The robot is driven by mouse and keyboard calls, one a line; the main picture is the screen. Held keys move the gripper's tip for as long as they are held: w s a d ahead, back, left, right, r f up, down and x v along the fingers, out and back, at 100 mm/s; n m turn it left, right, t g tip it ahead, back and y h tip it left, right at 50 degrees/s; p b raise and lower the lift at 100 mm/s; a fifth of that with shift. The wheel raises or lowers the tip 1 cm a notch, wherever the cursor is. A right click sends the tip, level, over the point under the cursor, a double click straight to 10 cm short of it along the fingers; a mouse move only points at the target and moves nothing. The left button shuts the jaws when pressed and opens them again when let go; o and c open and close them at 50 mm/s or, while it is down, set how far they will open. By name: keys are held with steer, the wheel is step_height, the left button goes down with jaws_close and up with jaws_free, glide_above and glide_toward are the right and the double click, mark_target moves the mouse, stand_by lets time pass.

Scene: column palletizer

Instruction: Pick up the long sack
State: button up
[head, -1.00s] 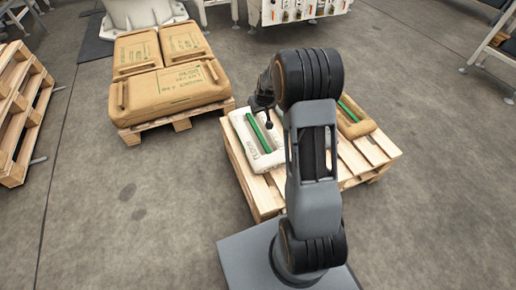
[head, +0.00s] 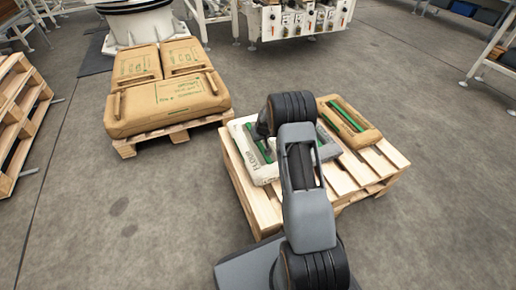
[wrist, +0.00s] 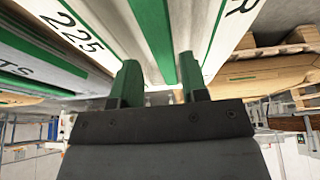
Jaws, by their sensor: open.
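A white flour sack (head: 263,168) with a green handle lies at the left of the near pallet (head: 345,185). A grey sack (head: 328,151) beside it is partly hidden by my arm, and a brown sack (head: 362,128) with green strips lies at the right. I cannot tell for sure which is the long sack. In the wrist view, my gripper (wrist: 158,84) is open close to the white sack (wrist: 88,18), its two fingers on either side of the green handle (wrist: 154,30). Contact cannot be told. In the head view my arm hides the gripper.
Another pallet (head: 127,148) at the left holds several brown sacks (head: 165,105), a wide one in front. Empty stacked pallets (head: 18,115) stand at the far left. A white machine panel (head: 295,20) is behind. The floor (head: 130,220) at the front left is clear.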

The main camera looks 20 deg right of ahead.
steer(key=b+x, duration=0.2)
steer(key=x, duration=0.3)
steer(key=shift+a+f+b, duration=0.1)
steer(key=shift+b, duration=0.3)
steer(key=shift+c, duration=0.3)
jaws_close()
steer(key=shift+w+r, duration=0.15)
steer(key=shift+r, duration=0.1)
